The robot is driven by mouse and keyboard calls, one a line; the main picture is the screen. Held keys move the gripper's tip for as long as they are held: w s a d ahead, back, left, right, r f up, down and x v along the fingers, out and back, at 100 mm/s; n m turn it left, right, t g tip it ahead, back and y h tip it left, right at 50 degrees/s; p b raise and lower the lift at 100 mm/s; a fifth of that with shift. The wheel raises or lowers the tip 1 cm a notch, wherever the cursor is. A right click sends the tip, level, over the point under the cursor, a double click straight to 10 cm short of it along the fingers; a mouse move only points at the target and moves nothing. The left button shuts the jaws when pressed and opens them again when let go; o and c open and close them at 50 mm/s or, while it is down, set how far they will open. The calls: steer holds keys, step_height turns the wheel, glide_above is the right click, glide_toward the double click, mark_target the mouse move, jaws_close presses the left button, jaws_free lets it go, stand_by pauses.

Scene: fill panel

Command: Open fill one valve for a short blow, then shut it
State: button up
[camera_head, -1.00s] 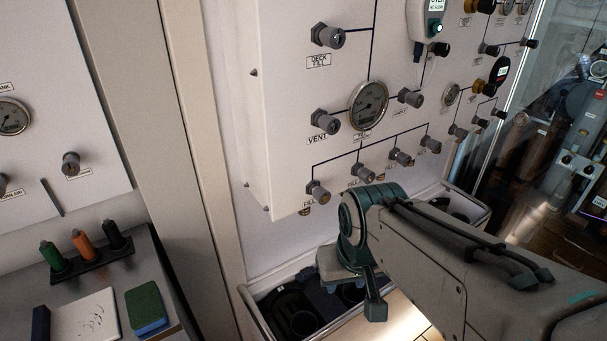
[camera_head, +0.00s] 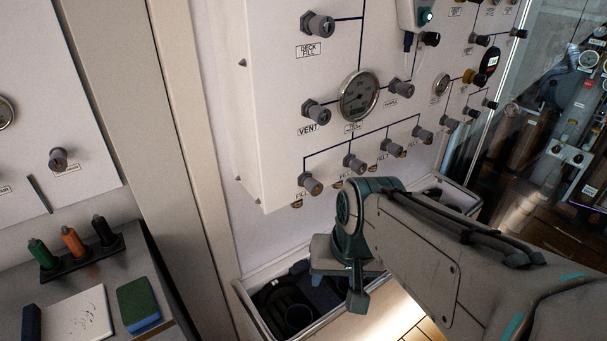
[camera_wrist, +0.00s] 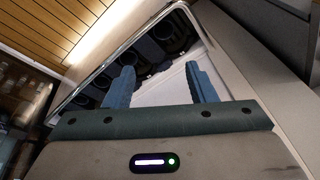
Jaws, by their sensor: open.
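The white fill panel (camera_head: 275,60) stands ahead of me. A row of several grey fill valve knobs runs along its lower part. The leftmost knob (camera_head: 311,185) has a label below it that starts "FILL"; the rest of that label is too small to read. A round gauge (camera_head: 359,96) sits above the row. My gripper shows in the wrist view (camera_wrist: 158,85) with its two blue fingers apart and nothing between them. It is below the panel, over the bin area, and touches no valve. In the head view my wrist hides part of the space under the row.
An open bin (camera_head: 238,292) with dark round holders stands below the panel. At left a bench holds green, orange and black markers (camera_head: 72,242), a sponge (camera_head: 138,305) and a white pad (camera_head: 80,318). Vent (camera_head: 316,111) and deck fill (camera_head: 317,24) knobs sit higher on the panel.

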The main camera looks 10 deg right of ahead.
step_height(320, 180, down, 4)
steer(key=a+m+y+b, duration=0.2)
steer(key=m+y+b, duration=0.2)
steer(key=m, duration=0.6)
steer(key=m+t+y+b, duration=0.3)
steer(key=m+t+b, duration=0.85)
steer(key=m, duration=1.55)
glide_toward(318, 189)
steer(key=w+a, duration=0.1)
steer(key=w, duration=0.2)
steer(key=w+a+f+t, duration=0.1)
steer(key=w+a, duration=0.1)
steer(key=w, duration=0.1)
steer(key=w+a+t, duration=0.1)
steer(key=w+a, duration=0.1)
steer(key=w, duration=0.1)
steer(key=shift+f, duration=0.4)
steer(key=c, duration=1)
